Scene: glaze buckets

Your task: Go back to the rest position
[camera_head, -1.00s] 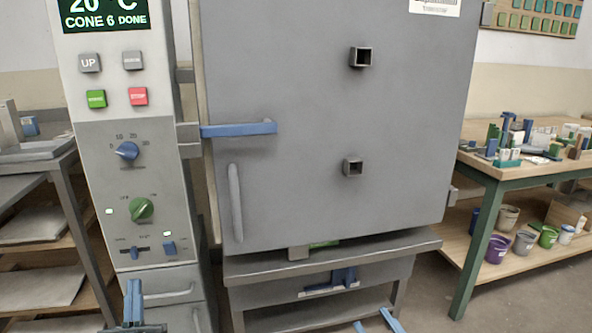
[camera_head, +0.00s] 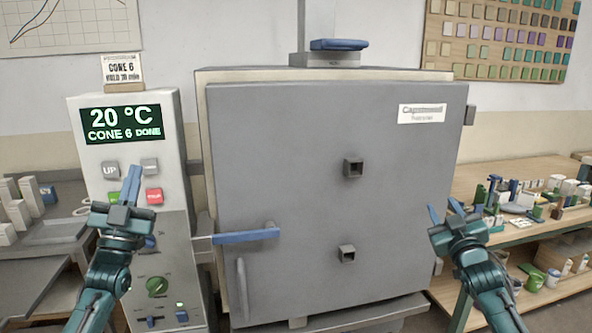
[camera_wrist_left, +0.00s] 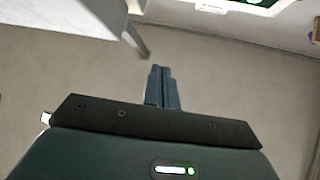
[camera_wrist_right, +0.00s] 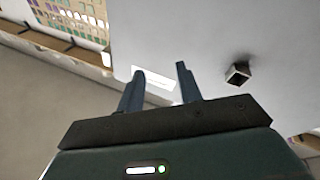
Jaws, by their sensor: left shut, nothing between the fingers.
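My left gripper (camera_head: 131,184) is raised in front of the kiln's control panel (camera_head: 130,140) in the head view. Its blue fingers lie together and hold nothing; the left wrist view shows the same closed fingers (camera_wrist_left: 161,84) above bare floor. My right gripper (camera_head: 441,212) is raised before the right edge of the kiln door (camera_head: 300,190). Its fingers are apart and empty, which the right wrist view also shows (camera_wrist_right: 160,85). The kiln door stands closed, with a blue-handled latch (camera_head: 246,236) at its left side.
A workbench (camera_head: 520,232) with tools, pots and buckets stands at the right. A shelf rack (camera_head: 45,235) stands at the left. A glaze tile board (camera_head: 500,40) hangs on the back wall. The floor shows in the left wrist view (camera_wrist_left: 60,60).

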